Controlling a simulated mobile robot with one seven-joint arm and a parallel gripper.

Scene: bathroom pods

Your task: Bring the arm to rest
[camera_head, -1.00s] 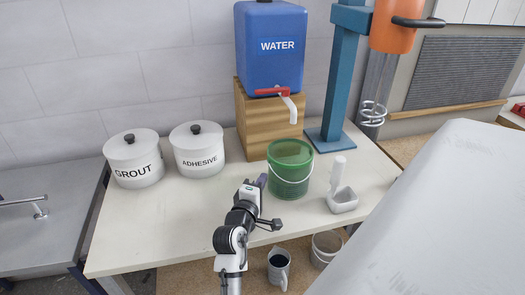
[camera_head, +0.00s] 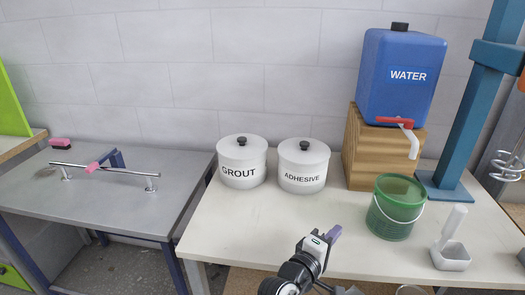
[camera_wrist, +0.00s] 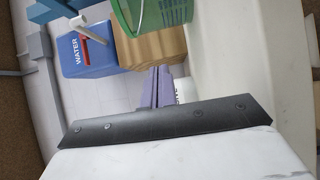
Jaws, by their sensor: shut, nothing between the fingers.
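My gripper (camera_head: 333,234) shows at the bottom of the head view, in front of the worktop and left of the green bucket. Its purple fingers (camera_wrist: 158,88) are together in the wrist view, with nothing between them. My arm reaches up from the bottom edge of the head view; most of it is out of the frame.
Right of my gripper are the green bucket (camera_head: 395,212) and a white scoop-like tool (camera_head: 450,255). Behind are the grout pot (camera_head: 242,163), adhesive pot (camera_head: 303,168) and water tank (camera_head: 402,78). The left worktop (camera_head: 215,240) is bare. A grey table (camera_head: 110,200) stands left.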

